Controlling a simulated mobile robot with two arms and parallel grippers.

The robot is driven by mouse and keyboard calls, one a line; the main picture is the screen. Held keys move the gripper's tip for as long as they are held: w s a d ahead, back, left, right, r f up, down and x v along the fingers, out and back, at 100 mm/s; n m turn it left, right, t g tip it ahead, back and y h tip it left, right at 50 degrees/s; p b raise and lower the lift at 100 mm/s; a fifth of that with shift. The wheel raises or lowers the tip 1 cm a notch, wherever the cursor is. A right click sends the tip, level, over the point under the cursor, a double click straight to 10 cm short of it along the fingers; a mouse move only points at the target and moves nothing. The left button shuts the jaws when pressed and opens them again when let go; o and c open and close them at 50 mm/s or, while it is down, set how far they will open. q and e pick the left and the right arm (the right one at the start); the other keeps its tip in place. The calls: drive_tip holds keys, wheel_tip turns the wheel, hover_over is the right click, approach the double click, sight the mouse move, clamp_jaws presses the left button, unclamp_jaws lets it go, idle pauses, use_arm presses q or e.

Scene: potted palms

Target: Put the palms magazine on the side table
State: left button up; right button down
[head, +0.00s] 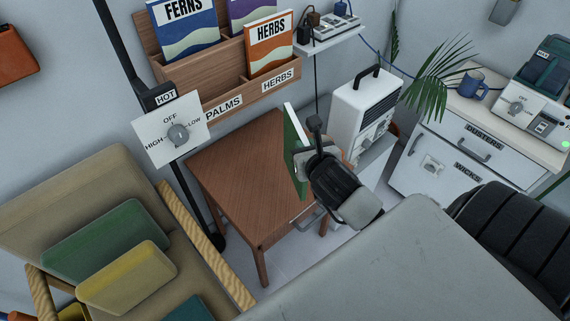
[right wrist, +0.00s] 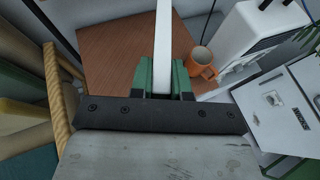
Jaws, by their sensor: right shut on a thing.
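The magazine (head: 294,150) has a green cover and white page edges; its title cannot be read from here. It stands on edge in my right gripper (head: 306,158), which is shut on it. In the right wrist view the magazine (right wrist: 163,40) shows as a white strip between the fingers. The brown wooden side table (head: 230,178) lies below and behind it; it also fills the upper middle of the right wrist view (right wrist: 112,50). The magazine appears to be over the table's right part; whether it touches the top I cannot tell. My left gripper is not in view.
An orange mug (right wrist: 200,63) is at the table's right side. A white heater (head: 362,105) stands right of the table. The wall rack (head: 215,75) holds magazines; its PALMS slot looks empty. A cushioned wooden chair (head: 95,190) stands left. The table's left part is clear.

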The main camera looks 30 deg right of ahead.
drive_tip(key=w+a+f, duration=0.3)
drive_tip(key=w+f, duration=0.1)
drive_tip(key=f, duration=0.1)
drive_tip(key=w+a+f+b, duration=0.1)
drive_tip(key=w+a+f, duration=0.2)
drive_tip(key=f, duration=0.3)
drive_tip(key=shift+w+a+f+b, duration=0.25)
drive_tip(key=shift+w+f+b, duration=0.05)
drive_tip(key=shift+w, duration=0.5)
drive_tip(key=shift+f, duration=0.15)
drive_tip(key=c, duration=1.1)
unclamp_jaws()
